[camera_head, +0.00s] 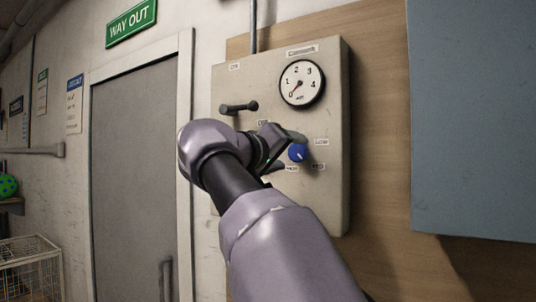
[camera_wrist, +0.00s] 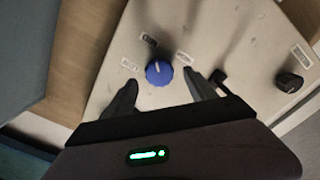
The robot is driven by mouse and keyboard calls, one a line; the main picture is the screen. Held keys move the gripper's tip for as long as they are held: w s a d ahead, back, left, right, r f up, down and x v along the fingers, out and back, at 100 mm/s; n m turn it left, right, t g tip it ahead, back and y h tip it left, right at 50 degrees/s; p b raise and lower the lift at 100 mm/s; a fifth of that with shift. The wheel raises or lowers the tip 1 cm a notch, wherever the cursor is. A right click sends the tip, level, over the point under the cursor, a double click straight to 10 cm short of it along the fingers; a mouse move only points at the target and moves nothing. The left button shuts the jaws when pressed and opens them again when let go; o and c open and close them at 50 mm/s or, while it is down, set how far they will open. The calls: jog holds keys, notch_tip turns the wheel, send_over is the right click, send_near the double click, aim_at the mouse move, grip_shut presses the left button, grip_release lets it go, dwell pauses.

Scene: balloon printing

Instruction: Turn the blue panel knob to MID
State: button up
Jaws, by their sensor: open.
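The blue panel knob (camera_head: 298,152) sits on the lower right of the beige panel (camera_head: 331,200), with labels LOW, MID and HIGH around it. In the wrist view the blue knob (camera_wrist: 159,73) lies between the two fingertips of my gripper (camera_wrist: 160,79). The fingers are open, with gaps on both sides. In the head view my gripper (camera_head: 287,152) is at the knob, and my arm hides the panel's lower left.
A round gauge (camera_head: 302,83) with its needle near 0 is above the knob. A dark lever (camera_head: 238,107) sticks out at the panel's upper left. A large blue-grey cabinet (camera_head: 474,120) is at the right, and a grey door (camera_head: 132,180) at the left.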

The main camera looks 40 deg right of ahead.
jog(key=v, duration=1.3)
jog(key=shift+s+a+p, duration=0.2)
jog(key=shift+a+p, duration=0.1)
jog(key=shift+p, duration=0.15)
jog(key=s+a+f+n+y+b, duration=0.15)
jog(key=f+y, duration=0.25)
jog(key=f, duration=0.9)
jog(key=s+a+f+n+y+p, duration=0.1)
jog(key=a+f+n+y, duration=0.3)
jog(key=f, duration=1)
jog(key=s+a+f+m+y+b, duration=0.1)
jog(key=s+a+f+y, duration=0.4)
jog(key=f, duration=0.5)
jog(key=s+a+f+m+g+y+b, duration=0.1)
jog(key=s+a+f+m+y, duration=0.3)
jog(key=s+a+f, duration=0.4)
jog(key=s+f+y, duration=0.1)
jog(key=s+f, duration=0.1)
jog(key=shift+s+y, duration=0.3)
